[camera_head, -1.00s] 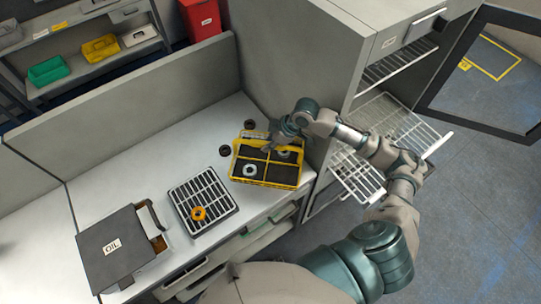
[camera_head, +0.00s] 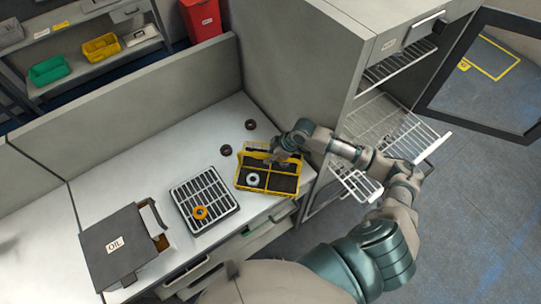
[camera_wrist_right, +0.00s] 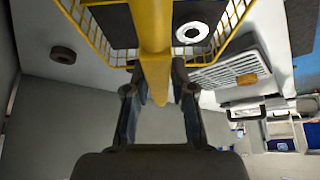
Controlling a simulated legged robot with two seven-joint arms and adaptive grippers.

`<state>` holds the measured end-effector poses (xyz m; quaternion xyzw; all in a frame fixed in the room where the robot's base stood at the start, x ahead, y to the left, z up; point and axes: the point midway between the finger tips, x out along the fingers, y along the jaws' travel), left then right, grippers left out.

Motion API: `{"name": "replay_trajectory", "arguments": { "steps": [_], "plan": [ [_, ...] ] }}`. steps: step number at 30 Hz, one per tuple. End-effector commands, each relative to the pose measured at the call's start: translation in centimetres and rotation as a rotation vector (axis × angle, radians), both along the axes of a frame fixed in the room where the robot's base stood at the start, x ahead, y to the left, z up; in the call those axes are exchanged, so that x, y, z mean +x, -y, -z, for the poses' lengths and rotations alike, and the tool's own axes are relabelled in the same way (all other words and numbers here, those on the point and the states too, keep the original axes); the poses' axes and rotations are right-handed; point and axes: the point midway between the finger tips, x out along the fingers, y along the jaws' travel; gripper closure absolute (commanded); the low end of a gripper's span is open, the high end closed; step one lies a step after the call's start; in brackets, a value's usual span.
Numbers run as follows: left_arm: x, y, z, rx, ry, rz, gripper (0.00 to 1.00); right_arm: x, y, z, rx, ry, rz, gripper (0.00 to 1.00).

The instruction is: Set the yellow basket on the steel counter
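The yellow basket (camera_head: 268,190) is at the right end of the steel counter (camera_head: 120,185), by the tall grey cabinet. It looks upright and low, at about counter level; its underside is hidden. Its dark divided inside holds a pale ring (camera_head: 253,179). My right gripper (camera_head: 282,153) is at the basket's far right side. In the right wrist view the two fingers (camera_wrist_right: 157,75) flank the yellow handle (camera_wrist_right: 152,30) closely and look shut on it. My left gripper is not in view.
The grey OIL case (camera_head: 115,248) is farther left.

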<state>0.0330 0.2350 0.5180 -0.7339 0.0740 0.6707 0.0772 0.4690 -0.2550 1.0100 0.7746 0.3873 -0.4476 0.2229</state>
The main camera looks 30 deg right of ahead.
Motion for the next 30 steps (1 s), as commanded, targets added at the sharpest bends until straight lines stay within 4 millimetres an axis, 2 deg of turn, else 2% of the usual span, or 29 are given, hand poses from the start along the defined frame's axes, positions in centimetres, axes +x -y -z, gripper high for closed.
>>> {"name": "replay_trajectory", "arguments": {
  "steps": [2, 10, 14, 24, 30],
  "plan": [
    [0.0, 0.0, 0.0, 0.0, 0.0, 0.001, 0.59, 0.0, -0.1, 0.0, 0.001, -0.001, 0.0, 0.56],
    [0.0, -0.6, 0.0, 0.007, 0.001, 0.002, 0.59, 0.0, 0.2, -0.1, 0.003, 0.0, -0.001, 0.56],
    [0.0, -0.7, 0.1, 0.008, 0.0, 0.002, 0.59, -0.2, 0.7, -0.9, 0.003, 0.002, 0.0, 0.56],
    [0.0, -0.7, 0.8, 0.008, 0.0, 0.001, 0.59, -2.4, 3.6, -7.0, 0.001, 0.002, 0.001, 0.56],
    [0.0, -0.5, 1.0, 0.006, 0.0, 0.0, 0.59, -3.2, 4.6, -9.7, 0.002, 0.003, 0.002, 0.56]
  ]
}}
